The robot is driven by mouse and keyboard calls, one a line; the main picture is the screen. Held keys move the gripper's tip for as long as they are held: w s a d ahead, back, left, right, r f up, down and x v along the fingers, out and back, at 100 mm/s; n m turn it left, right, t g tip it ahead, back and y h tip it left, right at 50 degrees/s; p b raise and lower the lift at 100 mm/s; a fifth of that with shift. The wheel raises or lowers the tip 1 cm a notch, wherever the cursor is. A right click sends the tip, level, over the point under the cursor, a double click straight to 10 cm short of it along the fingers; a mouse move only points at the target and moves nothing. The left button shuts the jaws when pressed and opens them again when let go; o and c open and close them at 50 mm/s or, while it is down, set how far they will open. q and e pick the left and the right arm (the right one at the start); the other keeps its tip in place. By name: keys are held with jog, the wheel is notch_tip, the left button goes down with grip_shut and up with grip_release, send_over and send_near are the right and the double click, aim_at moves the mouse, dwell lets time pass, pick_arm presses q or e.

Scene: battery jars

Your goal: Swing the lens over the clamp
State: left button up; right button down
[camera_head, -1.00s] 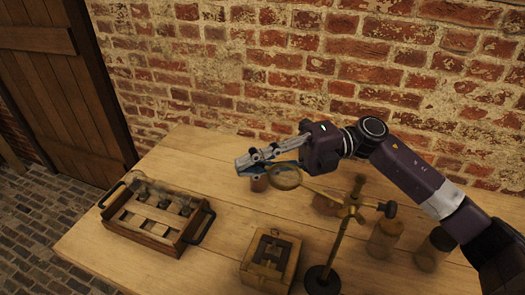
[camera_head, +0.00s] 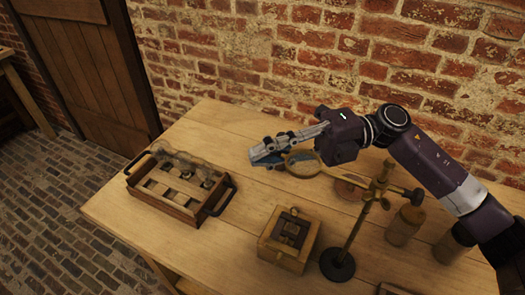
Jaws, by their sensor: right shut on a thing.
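The lens (camera_head: 303,164) is a round glass in a brass ring on a thin arm. The arm joins an upright brass stand (camera_head: 357,222) with a dark round base. My right gripper (camera_head: 264,157) comes in from the right and is shut at the lens's rim; its fingers hide the exact contact. A small wooden block with a square dark recess, seemingly the clamp (camera_head: 289,240), sits on the table in front of the lens and left of the stand. The lens hangs behind it, not above it. My left gripper is not in view.
A wooden tray (camera_head: 165,212) with black handles holds glass jars at the left of the table (camera_head: 235,120). A brown jar (camera_head: 405,226) and a darker jar (camera_head: 452,244) stand right of the stand. A brick wall rises behind. Table between tray and clamp is clear.

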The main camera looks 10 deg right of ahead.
aim_at(321, 170)
jog(key=shift+s+f, duration=0.1)
jog(key=shift+f, duration=0.1)
jog(key=c, duration=2.3)
grip_release()
jog(key=o, duration=0.4)
jog(key=shift+s+d+r, duration=0.1)
jog(key=shift+s+d, duration=0.05)
jog(key=shift+d, duration=0.1)
jog(key=d, duration=0.4)
jog(key=w+d, duration=0.1)
jog(key=d, duration=0.2)
jog(key=w+d, duration=0.1)
jog(key=d, duration=0.3)
jog(key=shift+w+d, duration=0.15)
jog(key=shift+d, duration=0.2)
